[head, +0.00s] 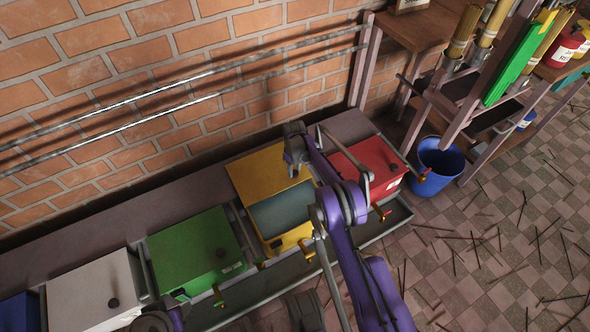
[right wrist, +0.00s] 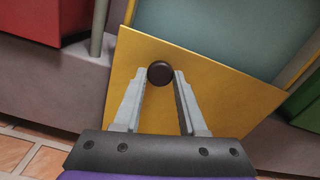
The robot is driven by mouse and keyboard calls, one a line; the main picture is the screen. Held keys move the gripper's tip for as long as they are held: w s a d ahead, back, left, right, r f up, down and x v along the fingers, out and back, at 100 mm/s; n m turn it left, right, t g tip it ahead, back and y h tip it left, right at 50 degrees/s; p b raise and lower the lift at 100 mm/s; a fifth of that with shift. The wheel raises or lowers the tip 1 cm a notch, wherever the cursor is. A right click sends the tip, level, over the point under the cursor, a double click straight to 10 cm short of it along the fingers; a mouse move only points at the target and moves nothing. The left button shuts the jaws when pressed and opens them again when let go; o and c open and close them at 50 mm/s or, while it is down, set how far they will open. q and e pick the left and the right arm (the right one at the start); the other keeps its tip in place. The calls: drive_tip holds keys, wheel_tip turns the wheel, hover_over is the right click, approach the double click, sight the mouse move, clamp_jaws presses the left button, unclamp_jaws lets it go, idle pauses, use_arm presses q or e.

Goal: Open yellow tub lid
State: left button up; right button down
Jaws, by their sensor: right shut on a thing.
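The yellow tub (head: 293,237) stands between the green and red tubs. Its yellow lid (head: 258,172) lies toward the wall side, and the teal inside (head: 284,209) shows uncovered on the front side. In the right wrist view the lid (right wrist: 205,100) has a dark round knob (right wrist: 160,74), with the teal inside (right wrist: 225,35) beyond it. My right gripper (right wrist: 160,82) is shut on this knob, one finger on each side. In the head view my right gripper (head: 296,165) is over the lid and hides the knob. My left gripper does not show clearly.
A red tub (head: 366,165) is right of the yellow one, and a green tub (head: 195,250) and a white tub (head: 90,293) are left. A brick wall (head: 150,80) with metal pipes runs behind. A blue bucket (head: 437,168) stands at right, beside a wooden rack.

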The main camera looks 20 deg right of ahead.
drive_tip(key=shift+c, duration=2.3)
unclamp_jaws()
wheel_tip(320, 180, up, 11)
drive_tip(key=p, duration=0.2)
drive_tip(key=shift+p, duration=0.3)
